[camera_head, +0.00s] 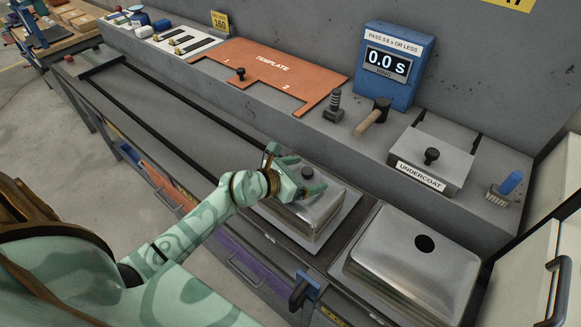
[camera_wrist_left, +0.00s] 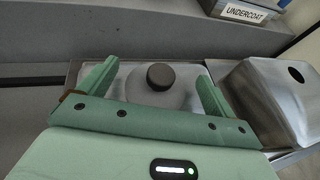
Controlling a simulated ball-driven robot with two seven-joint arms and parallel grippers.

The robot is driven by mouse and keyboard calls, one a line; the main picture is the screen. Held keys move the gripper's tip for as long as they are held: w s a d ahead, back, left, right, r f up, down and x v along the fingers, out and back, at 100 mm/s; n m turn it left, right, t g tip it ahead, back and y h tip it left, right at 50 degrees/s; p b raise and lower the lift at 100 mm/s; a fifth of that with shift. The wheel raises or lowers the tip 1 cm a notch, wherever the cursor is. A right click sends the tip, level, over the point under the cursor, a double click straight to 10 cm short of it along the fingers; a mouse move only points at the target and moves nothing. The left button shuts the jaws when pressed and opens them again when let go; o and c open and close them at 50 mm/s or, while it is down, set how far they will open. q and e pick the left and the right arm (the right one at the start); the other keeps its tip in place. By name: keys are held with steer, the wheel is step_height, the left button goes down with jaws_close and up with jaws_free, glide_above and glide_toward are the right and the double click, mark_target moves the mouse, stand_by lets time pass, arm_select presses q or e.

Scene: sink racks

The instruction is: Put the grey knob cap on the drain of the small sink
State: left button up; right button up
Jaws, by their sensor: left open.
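The small sink (camera_head: 322,215) lies upside down on the bench, bare metal. The grey knob cap (camera_wrist_left: 148,96) has a dark round knob and sits at the drain spot on top of this sink; the knob also shows in the head view (camera_head: 307,172). Whether its disc is fully seated I cannot tell. The drain hole itself is hidden. My left gripper (camera_head: 304,175) is open, with one finger on each side of the knob. In the left wrist view the open fingers (camera_wrist_left: 158,73) show gaps to the knob. My right gripper is not in view.
A larger upturned sink (camera_head: 396,262) with an open drain hole stands to the right. Behind are an undercoat box (camera_head: 448,165), a brush (camera_head: 508,187), a mallet (camera_head: 372,117), a timer box (camera_head: 397,62) and an orange template (camera_head: 285,75). The bench left of the small sink is clear between rails.

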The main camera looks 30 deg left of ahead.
arm_select(q)
steer(key=p+v, duration=0.1)
steer(key=v, duration=1)
steer(key=shift+r, duration=0.2)
steer(key=shift+s, duration=0.15)
steer(key=shift+c, duration=0.3)
stand_by(0.3)
